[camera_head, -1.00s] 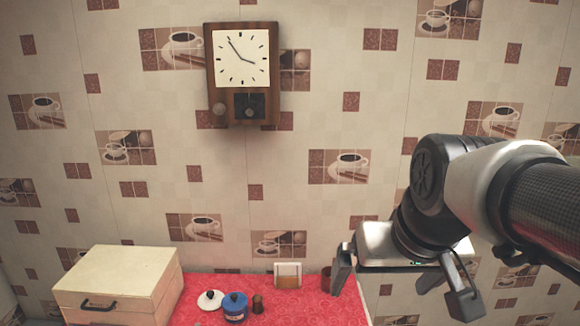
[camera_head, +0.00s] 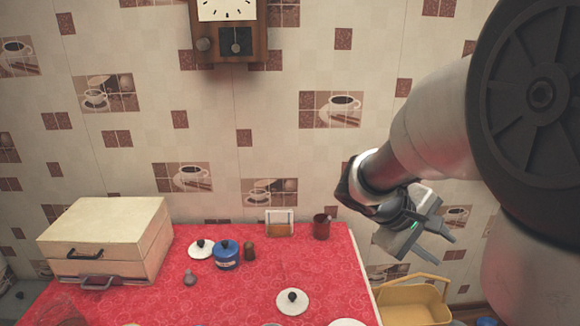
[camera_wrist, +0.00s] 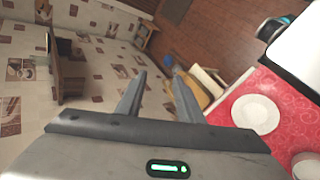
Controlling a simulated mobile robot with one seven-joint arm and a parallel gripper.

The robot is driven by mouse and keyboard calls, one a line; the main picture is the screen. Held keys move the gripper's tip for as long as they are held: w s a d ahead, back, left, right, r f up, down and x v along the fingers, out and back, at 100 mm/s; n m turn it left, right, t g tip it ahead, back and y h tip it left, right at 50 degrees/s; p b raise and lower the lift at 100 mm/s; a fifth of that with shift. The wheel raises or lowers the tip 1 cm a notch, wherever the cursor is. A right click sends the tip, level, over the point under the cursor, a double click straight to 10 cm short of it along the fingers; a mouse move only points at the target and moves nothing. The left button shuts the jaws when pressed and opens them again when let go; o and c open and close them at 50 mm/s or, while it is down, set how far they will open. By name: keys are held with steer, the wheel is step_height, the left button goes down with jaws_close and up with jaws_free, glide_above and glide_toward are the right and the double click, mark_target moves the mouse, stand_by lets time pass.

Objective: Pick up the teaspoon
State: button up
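I cannot make out a teaspoon in either current view. The red patterned counter (camera_head: 240,290) spreads across the bottom of the head view. My gripper (camera_head: 446,250) is above and beyond the counter's right side, tilted downward to the right. In the wrist view my gripper (camera_wrist: 159,82) has its two fingers apart with nothing between them.
On the counter stand a cream box (camera_head: 110,235), a blue lidded pot (camera_head: 227,257), a brown mug (camera_head: 321,229), a white lid (camera_head: 293,302) and a small grey item (camera_head: 189,279). A yellow basket (camera_head: 412,312) is right of the counter. A white plate (camera_wrist: 256,113) shows in the wrist view.

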steer(key=w+d+f+n+t+h+b, duration=0.1)
steer(key=w+f+n+t+h+b, duration=0.15)
steer(key=w, duration=0.35)
steer(key=w+f+n+t+h+b, duration=0.1)
steer(key=w+f+n+h, duration=0.15)
steer(key=w+f, duration=0.2)
steer(key=n+t+y+b, duration=0.8)
steer(key=n+t, duration=0.4)
steer(key=n, duration=0.7)
glide_toward(327, 221)
steer(key=shift+y, duration=0.7)
steer(key=w+d, duration=0.1)
steer(key=w+b, duration=0.1)
steer(key=w+d, duration=0.1)
steer(key=w, duration=0.1)
steer(key=shift+d, duration=0.3)
steer(key=shift+a+b+x, duration=0.1)
steer(key=shift+b+x, duration=0.5)
steer(key=shift+x, duration=0.95)
steer(key=shift+a+b+x, duration=0.15)
steer(key=shift+b+x, duration=0.45)
steer(key=shift+x, duration=1)
steer(key=shift+r, duration=0.15)
jaws_close()
